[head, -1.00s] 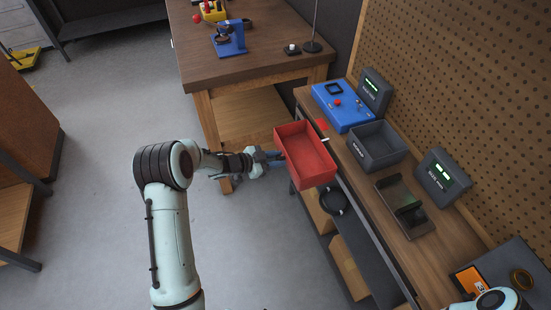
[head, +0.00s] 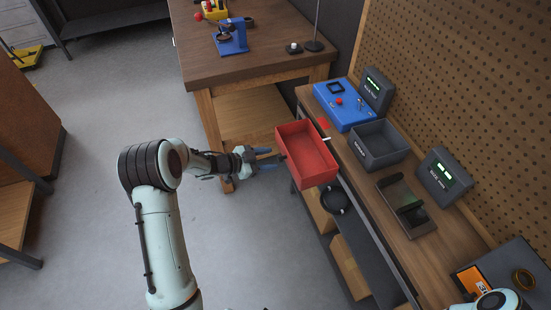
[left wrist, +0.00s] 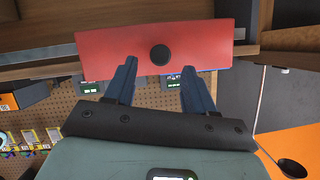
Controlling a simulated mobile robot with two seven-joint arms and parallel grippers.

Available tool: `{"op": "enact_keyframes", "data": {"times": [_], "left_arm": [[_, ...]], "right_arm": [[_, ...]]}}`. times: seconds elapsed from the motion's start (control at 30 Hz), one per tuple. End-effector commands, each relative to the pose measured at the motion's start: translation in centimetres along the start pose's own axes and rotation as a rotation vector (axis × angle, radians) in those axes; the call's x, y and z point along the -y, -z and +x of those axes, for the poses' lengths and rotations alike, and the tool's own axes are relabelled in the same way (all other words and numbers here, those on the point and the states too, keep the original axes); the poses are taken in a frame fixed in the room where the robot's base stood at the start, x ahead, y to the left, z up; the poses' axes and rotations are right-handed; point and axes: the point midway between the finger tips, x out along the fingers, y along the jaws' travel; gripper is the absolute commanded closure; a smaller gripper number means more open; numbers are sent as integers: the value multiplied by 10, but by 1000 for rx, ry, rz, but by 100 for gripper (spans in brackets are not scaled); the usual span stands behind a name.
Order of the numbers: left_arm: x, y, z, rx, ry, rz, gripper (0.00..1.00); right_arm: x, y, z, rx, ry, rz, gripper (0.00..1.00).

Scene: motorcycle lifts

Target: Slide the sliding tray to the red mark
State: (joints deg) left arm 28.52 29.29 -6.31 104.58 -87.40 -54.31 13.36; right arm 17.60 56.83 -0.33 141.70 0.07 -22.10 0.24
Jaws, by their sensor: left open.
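The sliding tray is an open red box (head: 318,181) at the front edge of the workbench. A red mark (head: 323,122) shows on the bench edge beside the tray's far right corner. A short white strip (head: 326,139) lies at the tray's right side, a little nearer than the mark. My left gripper (head: 274,157) is open and empty, with its blue fingers just left of the tray. In the left wrist view, a round black knob (left wrist: 160,54) on the tray's red face (left wrist: 110,50) sits between and beyond the open fingers (left wrist: 160,78). My right gripper is out of view.
On the bench (head: 408,247) stand a blue control box (head: 345,112), a dark grey bin (head: 378,158), a dark tray (head: 420,222) and two displays. A shelf below holds a round black object (head: 335,200). A wooden table (head: 260,60) stands behind.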

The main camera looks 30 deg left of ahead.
Motion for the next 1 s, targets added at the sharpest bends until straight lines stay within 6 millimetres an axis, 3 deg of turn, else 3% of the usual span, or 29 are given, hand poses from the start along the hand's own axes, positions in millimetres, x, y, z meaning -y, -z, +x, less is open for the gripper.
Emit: {"op": "enact_keyframes", "data": {"times": [0.2, 0.4, 0.6, 1.0], "left_arm": [[0, -1, -52, 3, 4, 1, 46], [0, -1, -82, 2, 2, 1, 46], [0, 0, -93, 1, 0, -1, 46], [-8, -2, -90, -10, -6, -14, 46]], "right_arm": [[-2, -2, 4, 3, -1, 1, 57], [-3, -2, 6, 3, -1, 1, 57], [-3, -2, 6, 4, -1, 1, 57], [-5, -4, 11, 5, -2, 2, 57]]}}
